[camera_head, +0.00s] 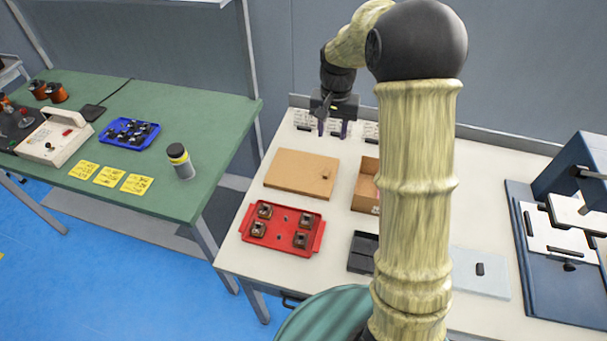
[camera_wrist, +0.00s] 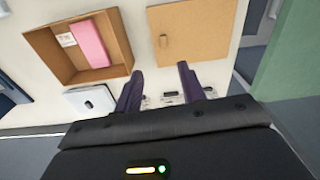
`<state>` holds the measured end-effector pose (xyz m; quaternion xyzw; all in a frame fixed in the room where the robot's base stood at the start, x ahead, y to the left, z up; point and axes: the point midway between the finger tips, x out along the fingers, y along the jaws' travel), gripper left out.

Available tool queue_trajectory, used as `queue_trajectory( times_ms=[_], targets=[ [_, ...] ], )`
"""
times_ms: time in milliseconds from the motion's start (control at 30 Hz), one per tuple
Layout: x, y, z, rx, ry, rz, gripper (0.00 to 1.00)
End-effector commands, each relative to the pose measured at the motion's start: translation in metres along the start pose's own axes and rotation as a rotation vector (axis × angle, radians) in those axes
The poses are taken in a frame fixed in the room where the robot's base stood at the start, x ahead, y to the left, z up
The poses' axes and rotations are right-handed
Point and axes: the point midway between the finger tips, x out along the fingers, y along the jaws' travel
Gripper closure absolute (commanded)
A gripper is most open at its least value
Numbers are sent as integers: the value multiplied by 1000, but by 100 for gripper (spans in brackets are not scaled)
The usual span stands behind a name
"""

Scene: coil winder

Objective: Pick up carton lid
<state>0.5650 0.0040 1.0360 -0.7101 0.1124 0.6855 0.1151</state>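The carton lid (camera_head: 302,173) is a flat brown cardboard panel with a small knob near its right edge. It lies on the white table, left of the open carton (camera_head: 366,186). In the wrist view the lid (camera_wrist: 205,32) is at the upper right and the open carton (camera_wrist: 113,37) at the upper left, with a pink block and a white label inside. My gripper (camera_head: 333,129) is above the back of the table, beyond the lid. In the wrist view my gripper (camera_wrist: 159,82) has its two dark purple fingers spread, with nothing between them. It is apart from the lid.
A red tray (camera_head: 282,245) with several coil parts sits in front of the lid. A black tray (camera_head: 361,252) lies right of it, partly behind my arm. White label cards (camera_head: 304,119) stand along the back. A blue-grey machine (camera_head: 560,235) occupies the right end.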

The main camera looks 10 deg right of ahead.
Motion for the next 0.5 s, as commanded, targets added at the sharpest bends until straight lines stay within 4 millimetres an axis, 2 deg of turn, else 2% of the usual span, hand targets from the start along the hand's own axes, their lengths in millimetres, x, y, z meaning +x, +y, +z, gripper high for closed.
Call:
queue_trajectory(
  times_ms=[33,100,200,500],
  targets=[
    [8,-4,-12,20,-11,3,60],
    [11,-9,-23,44,-23,7,60],
    [13,-12,-31,64,-33,10,60],
    [12,-13,-32,69,-35,11,60]
  ],
)
